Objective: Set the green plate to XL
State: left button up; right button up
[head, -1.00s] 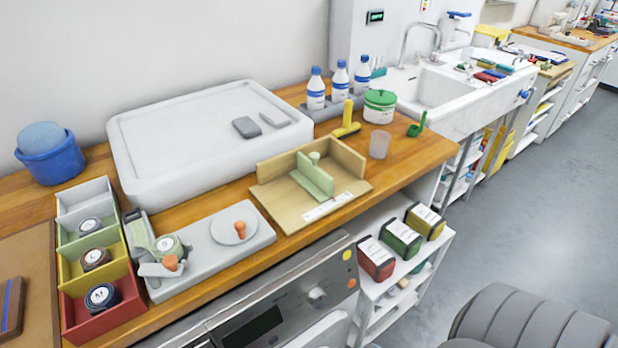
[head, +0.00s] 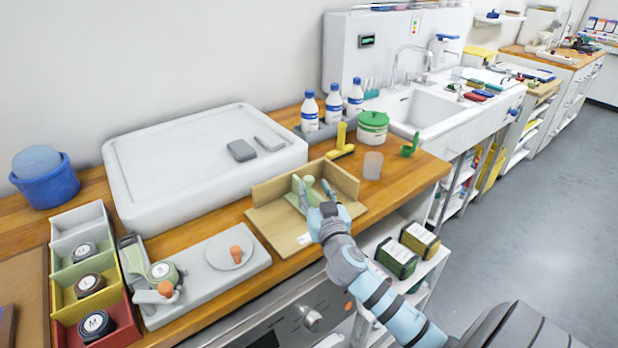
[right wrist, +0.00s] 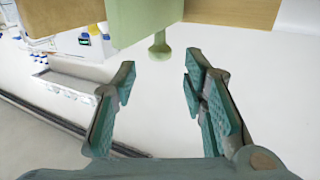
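The green plate (right wrist: 146,20) stands upright in a light wooden fixture (head: 276,232) with raised back and side walls on the bench. Its pale green knob (right wrist: 158,48) shows in the right wrist view, just beyond the fingertips and between their lines. My right gripper (head: 312,188) is open and empty over the fixture; it also shows in the right wrist view (right wrist: 160,75). In the head view the gripper hides most of the plate and much of the white label strip at the fixture's front, so the size marks cannot be read. My left gripper is not in view.
A yellow tool (head: 341,142) and a clear cup (head: 372,165) stand close behind and right of the fixture. A grey platform (head: 254,262) with a round disc lies to its left. A large white tray (head: 150,190) stands behind.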

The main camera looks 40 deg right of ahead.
aim_at(310, 181)
jog(key=x, duration=0.5)
jog(key=shift+w+d, duration=0.1)
jog(key=shift+w, duration=0.2)
jog(key=shift+f, duration=0.1)
grip_shut()
